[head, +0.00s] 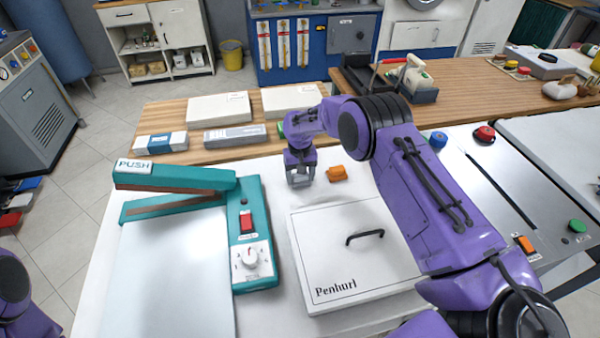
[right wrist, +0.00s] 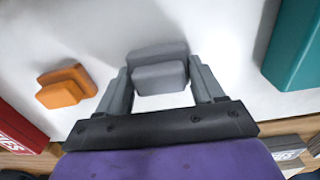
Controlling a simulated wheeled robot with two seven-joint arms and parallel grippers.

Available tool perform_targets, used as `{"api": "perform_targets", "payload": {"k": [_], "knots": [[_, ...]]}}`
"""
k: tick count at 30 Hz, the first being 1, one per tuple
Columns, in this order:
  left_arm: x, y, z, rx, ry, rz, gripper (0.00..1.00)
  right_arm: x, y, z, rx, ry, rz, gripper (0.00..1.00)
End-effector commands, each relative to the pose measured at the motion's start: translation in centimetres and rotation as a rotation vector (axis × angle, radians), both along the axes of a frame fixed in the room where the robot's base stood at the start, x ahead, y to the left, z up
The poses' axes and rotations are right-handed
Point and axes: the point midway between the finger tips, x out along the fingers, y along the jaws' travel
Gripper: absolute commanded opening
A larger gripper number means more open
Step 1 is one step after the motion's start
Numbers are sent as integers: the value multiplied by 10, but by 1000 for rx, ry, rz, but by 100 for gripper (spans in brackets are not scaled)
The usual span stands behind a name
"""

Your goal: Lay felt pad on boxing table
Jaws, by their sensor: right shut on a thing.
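My right gripper (head: 300,180) is over the white tabletop (head: 272,172), near its back edge. It is shut on a grey stepped block (right wrist: 160,72), which I take to be the felt pad. In the right wrist view the fingers of my right gripper (right wrist: 160,88) stand on both sides of it. In the head view the block is mostly hidden by the gripper. I cannot tell whether it touches the white surface. An orange block (head: 337,173) of similar shape lies beside it; it also shows in the right wrist view (right wrist: 66,87). My left gripper is out of view.
A teal sealer (head: 250,220) marked PUSH stands to the left. A white lidded box (head: 345,260) with a black handle is in front of the gripper. Behind, a wooden bench (head: 190,110) holds several cartons. A grey-topped unit with coloured buttons (head: 485,133) is at right.

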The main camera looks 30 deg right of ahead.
Motion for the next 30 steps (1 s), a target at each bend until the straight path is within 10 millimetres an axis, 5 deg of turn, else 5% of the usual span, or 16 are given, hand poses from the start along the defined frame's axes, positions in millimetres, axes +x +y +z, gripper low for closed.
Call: {"api": "perform_targets", "payload": {"k": [12,13,15,26,30], "knots": [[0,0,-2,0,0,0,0,0,1,-9,0,-2,0,43],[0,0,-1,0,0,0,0,1,1,-8,0,-2,0,74],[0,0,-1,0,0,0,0,1,1,-7,0,-2,0,93],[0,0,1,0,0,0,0,1,1,1,0,-3,0,93],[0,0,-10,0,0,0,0,2,1,28,0,-7,0,93]]}}
